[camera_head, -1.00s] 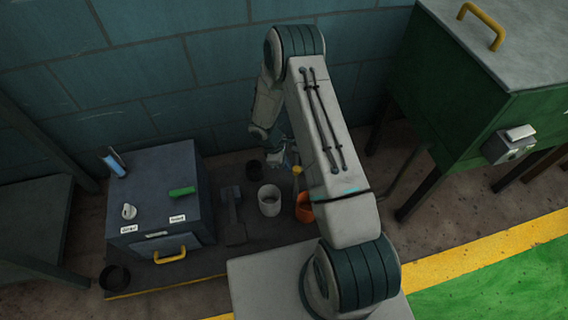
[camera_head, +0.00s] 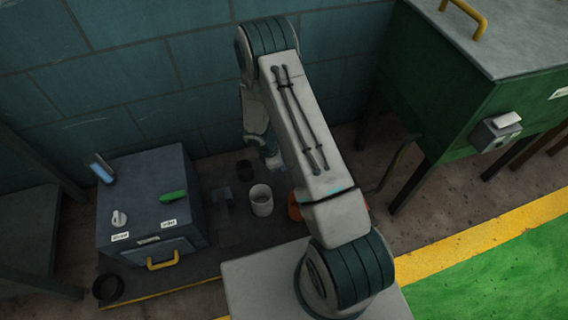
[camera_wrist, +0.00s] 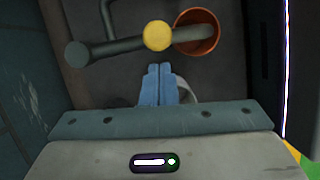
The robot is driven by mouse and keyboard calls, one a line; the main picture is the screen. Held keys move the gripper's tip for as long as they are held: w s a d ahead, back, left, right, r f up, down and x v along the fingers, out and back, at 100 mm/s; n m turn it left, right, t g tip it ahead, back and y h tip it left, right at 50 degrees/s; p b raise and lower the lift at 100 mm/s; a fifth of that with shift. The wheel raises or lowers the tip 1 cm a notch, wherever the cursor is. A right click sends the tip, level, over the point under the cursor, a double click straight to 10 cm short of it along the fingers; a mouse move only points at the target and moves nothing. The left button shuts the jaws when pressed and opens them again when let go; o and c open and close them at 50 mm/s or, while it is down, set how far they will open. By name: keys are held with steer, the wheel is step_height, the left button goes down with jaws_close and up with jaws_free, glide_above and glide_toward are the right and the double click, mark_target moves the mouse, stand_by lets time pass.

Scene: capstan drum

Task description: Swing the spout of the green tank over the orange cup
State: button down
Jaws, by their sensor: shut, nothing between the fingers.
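The green tank (camera_head: 450,110) stands on legs at the right in the head view. A grey pipe (camera_wrist: 110,46) with a yellow knob (camera_wrist: 157,35), seemingly its spout, crosses the top of the wrist view. The pipe's right end lies over the opening of the orange cup (camera_wrist: 214,45) in that view; the height between them is unclear. In the head view my arm hides most of the orange cup (camera_head: 293,208) and the knob. My gripper (camera_wrist: 159,68) is shut and empty, just below the knob in the wrist view. It also shows in the head view (camera_head: 277,161).
A white cup (camera_head: 261,202) stands left of the orange one, partly behind my fingers in the wrist view. A grey box (camera_head: 145,195) with a yellow handle stands at left. A bent pipe (camera_head: 394,165) is beside the tank.

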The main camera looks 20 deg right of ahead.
steer(key=a+f+p+v, duration=0.1)
steer(key=a+p+v, duration=0.1)
steer(key=v, duration=0.9)
steer(key=shift+w+a+p, duration=0.25)
steer(key=shift+p, duration=0.4)
steer(key=shift+r, duration=0.15)
